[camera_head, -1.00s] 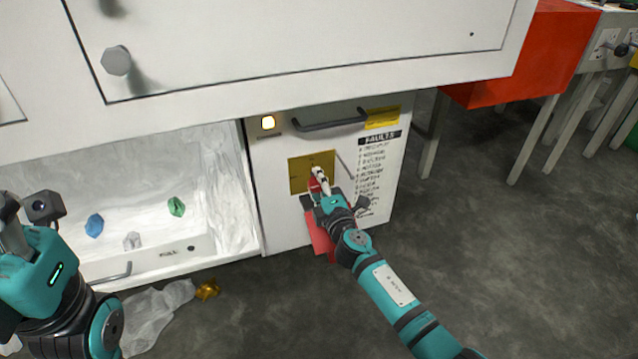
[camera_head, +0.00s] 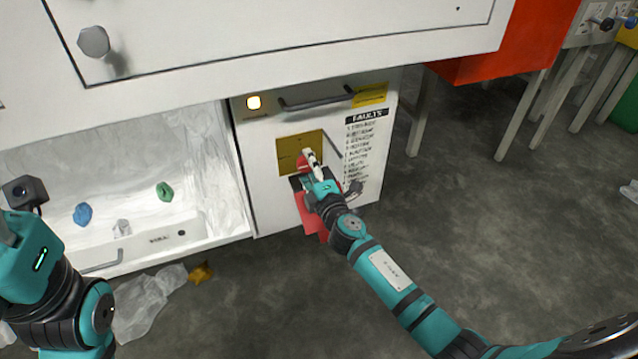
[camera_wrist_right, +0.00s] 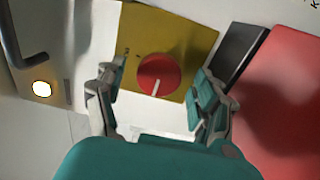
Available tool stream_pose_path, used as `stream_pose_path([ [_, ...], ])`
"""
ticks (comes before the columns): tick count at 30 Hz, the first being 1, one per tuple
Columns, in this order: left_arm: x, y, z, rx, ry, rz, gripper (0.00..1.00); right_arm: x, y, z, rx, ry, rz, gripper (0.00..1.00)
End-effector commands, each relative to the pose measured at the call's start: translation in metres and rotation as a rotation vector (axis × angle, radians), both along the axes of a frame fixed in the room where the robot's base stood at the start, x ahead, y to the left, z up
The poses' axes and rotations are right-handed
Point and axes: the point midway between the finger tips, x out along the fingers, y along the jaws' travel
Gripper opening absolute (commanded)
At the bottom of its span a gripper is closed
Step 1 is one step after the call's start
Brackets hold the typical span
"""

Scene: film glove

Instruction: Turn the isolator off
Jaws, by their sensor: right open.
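The isolator is a round red knob with a white pointer line on a yellow plate, on the front of a white cabinet. In the right wrist view the red knob (camera_wrist_right: 159,75) lies between the fingers of my right gripper (camera_wrist_right: 157,100), which are apart on either side of it. The yellow plate (camera_wrist_right: 196,38) shows around it. In the head view my right gripper (camera_head: 310,168) covers part of the red knob (camera_head: 302,161) and of the yellow plate (camera_head: 290,146). My left arm (camera_head: 35,250) is at the left; its fingertips are not shown.
A lit amber lamp (camera_head: 254,103) and a dark handle (camera_head: 318,100) sit above the plate. A red panel (camera_head: 312,212) hangs below it. An open white bay (camera_head: 60,160) with small coloured scraps is left. Open floor (camera_head: 490,240) lies right.

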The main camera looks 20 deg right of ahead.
Motion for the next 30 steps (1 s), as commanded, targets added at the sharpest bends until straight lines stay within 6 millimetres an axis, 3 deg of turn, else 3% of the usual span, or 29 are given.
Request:
stream_pose_path([
  [6, 0.0, 0.0, 0.0, -0.002, 0.001, -0.001, 0.4, -0.05, -0.002, -0.002, -0.002, 0.003, 0.0, 0.7],
  [13, 0.0, 0.0, 0.0, -0.002, 0.001, -0.001, 0.4, -0.088, -0.003, -0.001, -0.001, 0.003, 0.0, 0.7],
  [18, 0.0, 0.0, 0.0, -0.002, 0.001, -0.001, 0.4, -0.099, -0.004, -0.001, -0.002, 0.002, 0.0, 0.7],
  [30, 0.0, 0.0, 0.0, -0.003, 0.001, -0.001, 0.4, -0.1, -0.004, 0.0, -0.002, 0.001, 0.0, 0.7],
])
